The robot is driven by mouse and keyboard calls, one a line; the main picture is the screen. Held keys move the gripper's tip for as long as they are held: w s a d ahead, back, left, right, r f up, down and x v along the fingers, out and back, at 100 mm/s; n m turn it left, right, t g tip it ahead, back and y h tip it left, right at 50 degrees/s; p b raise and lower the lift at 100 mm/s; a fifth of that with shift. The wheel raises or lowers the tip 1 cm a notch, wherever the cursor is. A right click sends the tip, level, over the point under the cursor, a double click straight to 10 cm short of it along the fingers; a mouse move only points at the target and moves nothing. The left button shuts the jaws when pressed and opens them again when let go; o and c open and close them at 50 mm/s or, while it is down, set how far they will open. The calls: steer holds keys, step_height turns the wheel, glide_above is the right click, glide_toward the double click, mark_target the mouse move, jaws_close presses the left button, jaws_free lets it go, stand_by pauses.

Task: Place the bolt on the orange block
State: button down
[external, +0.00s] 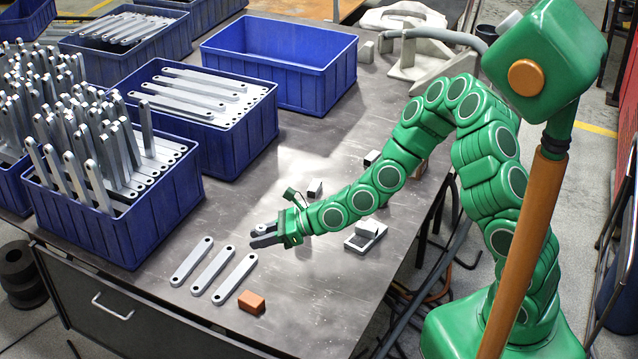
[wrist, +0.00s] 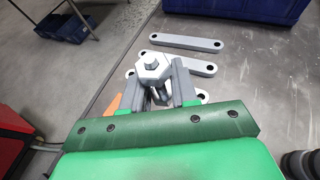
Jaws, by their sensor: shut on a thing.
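A grey hex-headed bolt (wrist: 151,66) is held between the fingers of my gripper (wrist: 156,83) in the wrist view, head facing the camera. In the external view my gripper (external: 264,236) is above the table, up and right of the flat brackets; the bolt is hard to make out there. The orange block (external: 251,302) lies on the table near its front edge, below my gripper in the picture and apart from it. In the wrist view only a part of the orange block (wrist: 113,103) shows, left of the fingers.
Three flat galvanized brackets lie beside the block, the nearest bracket (external: 234,279) just above it. Blue bins with brackets, such as the front bin (external: 160,210), stand at left; an empty blue bin (external: 283,85) stands behind. Small metal parts (external: 365,236) lie right of my gripper.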

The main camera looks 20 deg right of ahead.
steer(key=n+g, duration=0.2)
glide_above(250, 298)
steer(key=shift+f, duration=4)
steer(key=shift+f, duration=0.15)
steer(key=c, duration=0.9)
jaws_free()
steer(key=shift+o, duration=0.2)
steer(key=shift+d+r, duration=0.15)
steer(key=shift+r, duration=0.05)
steer(key=shift+v, duration=3.65)
steer(key=shift+f, duration=0.1)
